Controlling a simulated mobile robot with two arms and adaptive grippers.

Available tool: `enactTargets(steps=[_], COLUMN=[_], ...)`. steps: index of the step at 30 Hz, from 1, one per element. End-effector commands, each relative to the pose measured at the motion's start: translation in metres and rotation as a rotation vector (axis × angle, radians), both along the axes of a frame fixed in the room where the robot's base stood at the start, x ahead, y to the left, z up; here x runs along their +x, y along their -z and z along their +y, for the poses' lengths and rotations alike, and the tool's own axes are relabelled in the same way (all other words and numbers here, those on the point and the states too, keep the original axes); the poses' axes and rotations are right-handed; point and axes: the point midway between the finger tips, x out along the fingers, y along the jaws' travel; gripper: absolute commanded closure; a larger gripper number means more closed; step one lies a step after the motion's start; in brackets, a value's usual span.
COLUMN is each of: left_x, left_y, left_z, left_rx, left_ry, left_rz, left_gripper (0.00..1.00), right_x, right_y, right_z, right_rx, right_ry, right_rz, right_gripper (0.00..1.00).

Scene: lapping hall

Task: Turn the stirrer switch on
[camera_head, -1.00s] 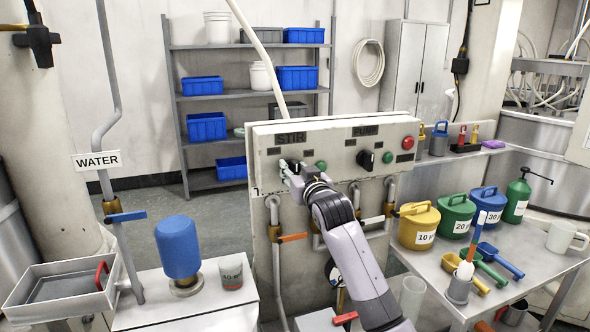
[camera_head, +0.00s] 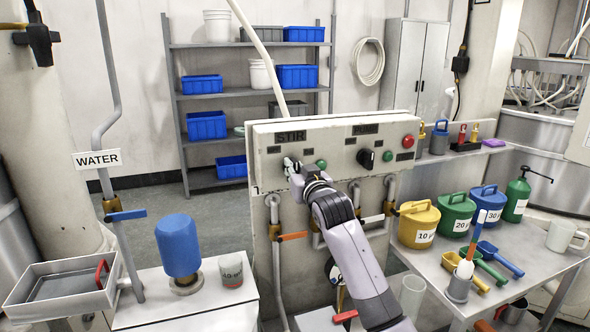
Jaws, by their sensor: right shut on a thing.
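The stirrer switch sits under the STIR label (camera_head: 290,136) on the left of the grey control panel (camera_head: 335,130). The switch itself is almost wholly hidden by my right gripper (camera_head: 290,165), whose fingers are shut on it at the panel's face. I cannot make out which way the switch points. A green lamp (camera_head: 307,155) is just right of the gripper. My left gripper is not in view.
To the right on the panel are a black knob (camera_head: 365,158), another green lamp (camera_head: 387,156) and a red button (camera_head: 408,141). Pipes with an orange-handled valve (camera_head: 291,237) run below.

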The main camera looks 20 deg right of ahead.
Motion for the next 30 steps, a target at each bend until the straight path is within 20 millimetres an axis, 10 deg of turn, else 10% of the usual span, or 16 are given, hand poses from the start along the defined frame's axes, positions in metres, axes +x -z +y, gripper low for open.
enactTargets(steps=[30], left_x=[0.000], left_y=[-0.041], left_z=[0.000], left_rx=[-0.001], left_ry=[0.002], left_rz=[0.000], left_gripper=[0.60], right_x=[0.000], right_y=[-0.001], right_z=[-0.003], right_rx=[0.680], right_ry=[0.000], right_rz=[0.026], right_gripper=[1.00])
